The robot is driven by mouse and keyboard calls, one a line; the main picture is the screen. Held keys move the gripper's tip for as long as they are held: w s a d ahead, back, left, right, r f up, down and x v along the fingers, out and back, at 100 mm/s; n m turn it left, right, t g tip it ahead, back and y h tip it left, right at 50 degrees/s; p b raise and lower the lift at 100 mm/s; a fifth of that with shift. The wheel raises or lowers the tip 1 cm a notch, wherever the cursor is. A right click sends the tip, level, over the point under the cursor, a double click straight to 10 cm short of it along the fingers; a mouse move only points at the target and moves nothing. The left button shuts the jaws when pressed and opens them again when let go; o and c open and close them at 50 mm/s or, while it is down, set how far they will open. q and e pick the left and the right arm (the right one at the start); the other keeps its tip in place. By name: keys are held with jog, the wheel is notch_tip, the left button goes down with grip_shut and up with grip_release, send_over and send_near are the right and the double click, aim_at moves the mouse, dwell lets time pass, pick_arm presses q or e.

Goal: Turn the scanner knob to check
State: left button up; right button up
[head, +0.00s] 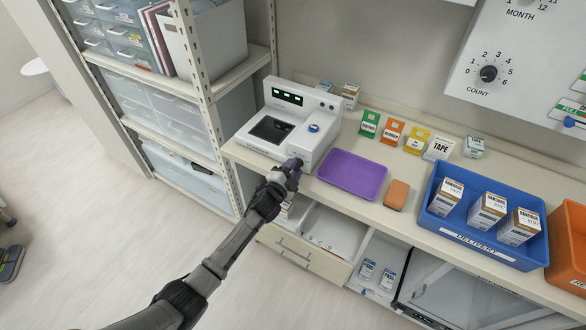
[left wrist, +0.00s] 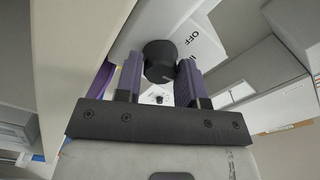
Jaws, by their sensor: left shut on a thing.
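The white scanner (head: 312,150) stands on the counter, with a small lit display, a dark window and a blue button on top. Its black round knob (left wrist: 160,58) is on a side face marked "OFF", with another marking partly hidden. My left gripper (head: 293,165) is at the scanner's front corner. In the left wrist view its two purple fingers (left wrist: 160,76) lie on either side of the knob, shut on it. The knob's pointer cannot be made out, and in the head view the gripper hides the knob. My right gripper is not in view.
A purple tray (head: 382,176) lies just right of the scanner, with an orange block (head: 397,195) beside it. A blue bin (head: 432,208) with several boxes is further right. A shelf rack (head: 203,90) stands left. Small boxes line the counter's back.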

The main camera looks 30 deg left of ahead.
pick_arm(q)
jog(key=m, duration=0.5)
dwell(0.6)
jog(key=o, duration=0.9)
jog(key=s, duration=0.4)
jog(key=s+p, duration=0.1)
jog(key=s, duration=0.9)
jog(key=shift+d, duration=0.3)
jog(key=shift+w, duration=0.1)
